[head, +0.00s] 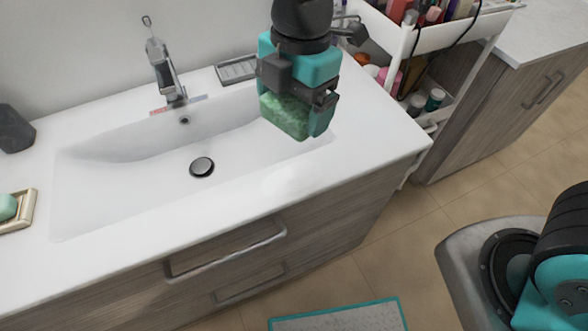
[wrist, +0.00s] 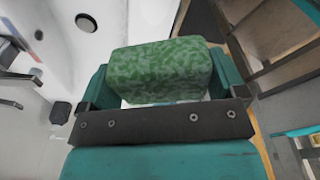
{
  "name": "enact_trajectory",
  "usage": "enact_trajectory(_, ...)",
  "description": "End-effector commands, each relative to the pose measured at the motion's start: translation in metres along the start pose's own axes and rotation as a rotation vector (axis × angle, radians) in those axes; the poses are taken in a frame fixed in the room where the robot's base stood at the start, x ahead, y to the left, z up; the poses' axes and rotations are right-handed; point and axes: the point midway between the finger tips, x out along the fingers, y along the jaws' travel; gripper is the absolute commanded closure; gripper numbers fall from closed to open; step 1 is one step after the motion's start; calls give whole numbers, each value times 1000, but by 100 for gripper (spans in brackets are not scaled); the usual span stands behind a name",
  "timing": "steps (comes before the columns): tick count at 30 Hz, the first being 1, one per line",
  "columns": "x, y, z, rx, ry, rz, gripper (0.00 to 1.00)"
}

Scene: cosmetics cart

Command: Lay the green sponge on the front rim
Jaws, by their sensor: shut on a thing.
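The green sponge (head: 286,115) is a mottled green block held in my gripper (head: 300,128). In the head view it hangs above the right end of the white sink basin (head: 130,150). In the wrist view the sponge (wrist: 160,70) sits between the two teal fingers, and my gripper (wrist: 158,88) is shut on it. The front rim (head: 285,185) is the flat white strip between the basin and the counter's front edge. It is bare. The gap between sponge and counter is hard to judge.
A faucet (head: 163,65) stands behind the basin, with a grey slotted dish (head: 237,69) to its right. A soap dish (head: 20,215) with green soap is at the far left. A white cart (head: 437,38) with cosmetics stands right of the counter. Drawer handles (head: 225,250) project below the front edge.

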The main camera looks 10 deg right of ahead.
Motion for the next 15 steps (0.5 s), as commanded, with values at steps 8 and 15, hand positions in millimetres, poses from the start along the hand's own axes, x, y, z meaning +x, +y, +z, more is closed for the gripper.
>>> enact_trajectory(8,80,-2,10,3,0,-8,29)
enact_trajectory(15,116,0,14,3,0,-1,29)
